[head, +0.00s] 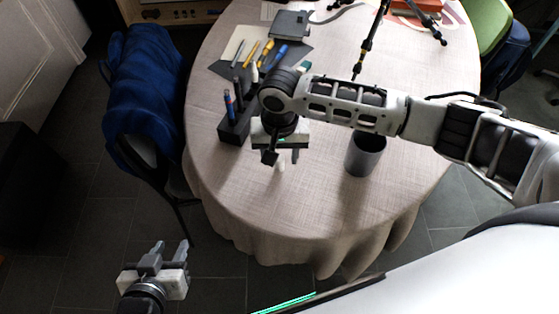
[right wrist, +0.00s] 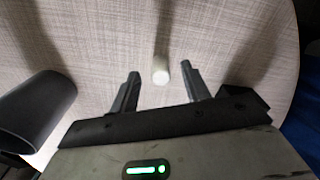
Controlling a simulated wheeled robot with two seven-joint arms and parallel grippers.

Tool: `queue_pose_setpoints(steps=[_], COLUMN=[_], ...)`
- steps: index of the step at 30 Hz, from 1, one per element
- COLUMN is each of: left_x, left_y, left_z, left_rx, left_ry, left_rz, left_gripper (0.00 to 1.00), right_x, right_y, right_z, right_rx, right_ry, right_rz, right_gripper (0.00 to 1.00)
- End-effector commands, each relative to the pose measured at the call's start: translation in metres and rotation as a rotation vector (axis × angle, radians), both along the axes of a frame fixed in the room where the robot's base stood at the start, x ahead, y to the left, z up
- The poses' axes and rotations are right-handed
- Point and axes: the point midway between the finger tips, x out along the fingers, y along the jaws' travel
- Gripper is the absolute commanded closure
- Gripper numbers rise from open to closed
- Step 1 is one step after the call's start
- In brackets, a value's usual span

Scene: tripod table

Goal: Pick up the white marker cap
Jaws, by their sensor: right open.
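The white marker cap (head: 281,164) stands on the cloth-covered table (head: 310,220) just below my right gripper in the head view. In the right wrist view the cap (right wrist: 161,72) is a small white cylinder. My right gripper (head: 281,157) is open and empty, pointing down over the table, with no visible contact with the cap. My left gripper (head: 172,250) is open and empty, off the table over the floor at the lower left.
A dark grey cup (head: 366,155) stands right of the cap; it also shows at left in the right wrist view (right wrist: 35,108). A black holder (head: 234,128) with markers stands to the left. Pens, a tripod and a chair with a blue cover (head: 145,85) are around. The table's front is clear.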

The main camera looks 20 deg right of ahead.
Motion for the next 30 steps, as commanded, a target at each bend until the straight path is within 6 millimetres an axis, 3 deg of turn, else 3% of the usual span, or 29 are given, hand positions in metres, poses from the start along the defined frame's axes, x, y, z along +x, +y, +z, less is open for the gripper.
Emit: queue_pose_setpoints(steps=[5,13,18,30], left_x=[0.0,0.001,0.001,0.0], left_y=[0.0,-0.001,-0.001,-0.001], left_z=[-0.001,0.002,0.002,0.0], left_rx=[-0.001,-0.002,-0.002,-0.001], left_ry=[0.0,-0.006,-0.006,-0.002], left_rz=[-0.001,-0.001,-0.001,-0.001], left_gripper=[0.64,0.64,0.64,0.64], right_x=[0.0,0.0,0.0,0.0], right_y=[0.0,0.0,0.0,0.0], right_z=[-0.022,-0.024,-0.024,-0.022], right_rx=[-0.001,-0.001,-0.001,-0.001], right_ry=[-0.001,-0.002,-0.002,-0.002], right_rz=[0.0,0.001,0.001,0.001], right_gripper=[0.53,0.53,1.0,1.0])
